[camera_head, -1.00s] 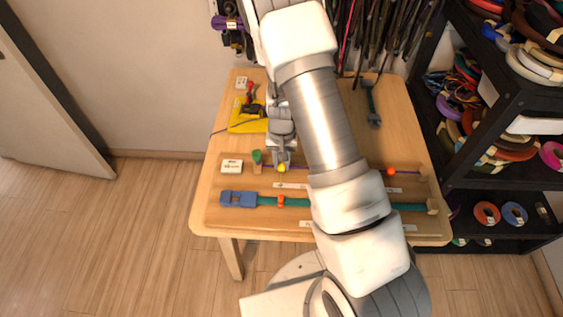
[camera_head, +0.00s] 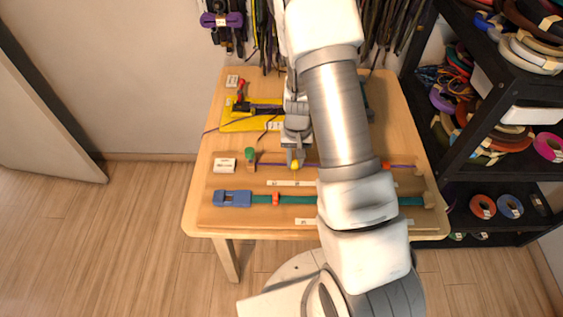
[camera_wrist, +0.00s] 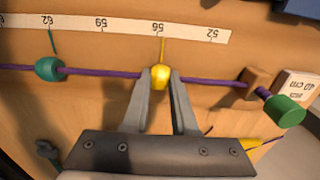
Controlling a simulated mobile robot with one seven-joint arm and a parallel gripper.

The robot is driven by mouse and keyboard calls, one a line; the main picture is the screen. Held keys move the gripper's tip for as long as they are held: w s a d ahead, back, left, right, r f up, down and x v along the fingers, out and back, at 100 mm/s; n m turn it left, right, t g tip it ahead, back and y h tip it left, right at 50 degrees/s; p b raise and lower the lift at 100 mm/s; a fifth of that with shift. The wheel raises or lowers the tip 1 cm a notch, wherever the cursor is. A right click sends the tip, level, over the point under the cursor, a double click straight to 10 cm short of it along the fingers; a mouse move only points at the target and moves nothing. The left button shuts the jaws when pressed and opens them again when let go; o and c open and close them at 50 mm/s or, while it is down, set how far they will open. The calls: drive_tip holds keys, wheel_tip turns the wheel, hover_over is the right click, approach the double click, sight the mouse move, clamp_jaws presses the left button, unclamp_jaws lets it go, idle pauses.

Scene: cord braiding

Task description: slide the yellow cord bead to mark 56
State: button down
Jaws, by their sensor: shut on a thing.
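The yellow bead (camera_wrist: 160,78) sits on the purple cord (camera_wrist: 105,73) in the wrist view. Its thin yellow pointer reaches the white scale strip (camera_wrist: 130,27) beside the printed 56, which appears upside down. My gripper (camera_wrist: 161,86) is shut on the bead, one finger on each side of it. In the head view the yellow bead (camera_head: 295,165) shows just below my gripper (camera_head: 294,158). A green bead (camera_wrist: 49,69) is on the same cord, its pointer past the 59.
The cord runs to a wooden post (camera_wrist: 257,81) with a green knob (camera_wrist: 286,112) and a "40 cm" card (camera_wrist: 298,85). A teal strap with a blue buckle (camera_head: 232,198) and red slider (camera_head: 276,199) lies nearer the table's front.

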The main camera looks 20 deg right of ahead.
sight(297, 161)
drive_tip(key=shift+s+d, duration=0.1)
drive_tip(key=shift+d, duration=0.3)
drive_tip(key=c, duration=0.7)
unclamp_jaws()
drive_tip(key=shift+r+p, duration=1.15)
drive_tip(key=shift+r, duration=7.6)
